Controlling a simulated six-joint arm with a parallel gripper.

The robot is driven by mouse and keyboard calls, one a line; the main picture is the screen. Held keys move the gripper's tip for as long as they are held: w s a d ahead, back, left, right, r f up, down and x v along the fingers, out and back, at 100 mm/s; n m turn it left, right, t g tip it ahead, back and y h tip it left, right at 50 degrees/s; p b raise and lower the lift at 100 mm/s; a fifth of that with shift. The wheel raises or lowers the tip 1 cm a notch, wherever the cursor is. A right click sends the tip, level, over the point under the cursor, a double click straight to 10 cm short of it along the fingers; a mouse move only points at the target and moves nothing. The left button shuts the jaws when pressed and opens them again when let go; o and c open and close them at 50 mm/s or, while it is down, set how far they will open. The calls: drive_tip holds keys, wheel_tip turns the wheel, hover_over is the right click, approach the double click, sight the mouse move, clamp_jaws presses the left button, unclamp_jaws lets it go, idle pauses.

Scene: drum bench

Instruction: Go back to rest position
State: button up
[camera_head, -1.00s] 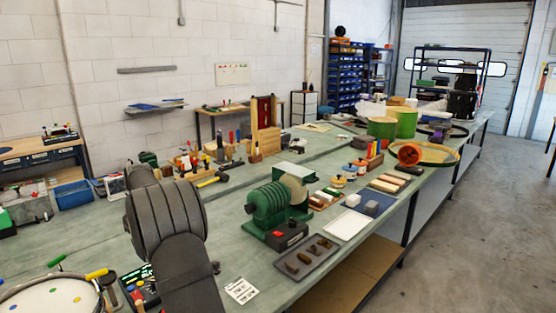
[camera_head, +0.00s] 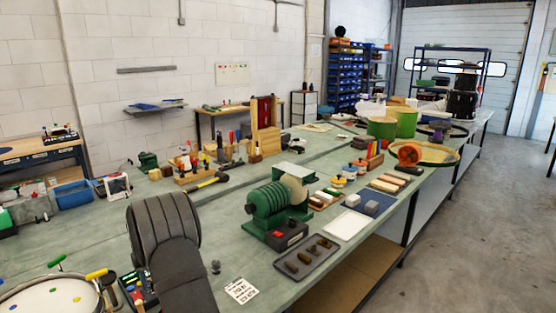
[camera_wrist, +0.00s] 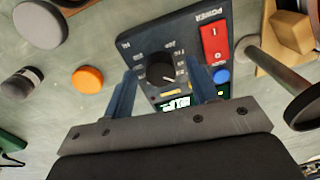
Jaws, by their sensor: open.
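My gripper (camera_wrist: 166,98) shows in the wrist view, with its two blue-grey fingers apart and nothing held between them. A dark control box (camera_wrist: 150,38) lies beyond the fingertips, with a black knob (camera_wrist: 161,68), a red power switch (camera_wrist: 214,42), a blue button (camera_wrist: 221,76) and a small lit display. The knob appears between the two fingers; I cannot tell how far the tips are from it. In the head view my dark arm (camera_head: 165,235) stands at the lower left, and the gripper itself is hidden. Part of a dark panel (camera_head: 137,288) shows beside my arm.
A drum (camera_head: 45,298) with coloured dots sits at the lower left. A green motor-like machine (camera_head: 272,208) and a tray of small blocks (camera_head: 308,258) stand right of my arm. An orange disc (camera_wrist: 88,79) and grey cylinders lie near the control box. Bare bench shows behind my arm.

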drive_tip(key=m, duration=0.8)
drive_tip(key=shift+m, duration=0.3)
drive_tip(key=shift+d+r, duration=0.1)
drive_tip(key=shift+r, duration=0.95)
drive_tip(key=shift+f, duration=0.1)
wheel_tip(320, 180, down, 2)
drive_tip(key=n, duration=0.4)
drive_tip(key=shift+n, duration=2.3)
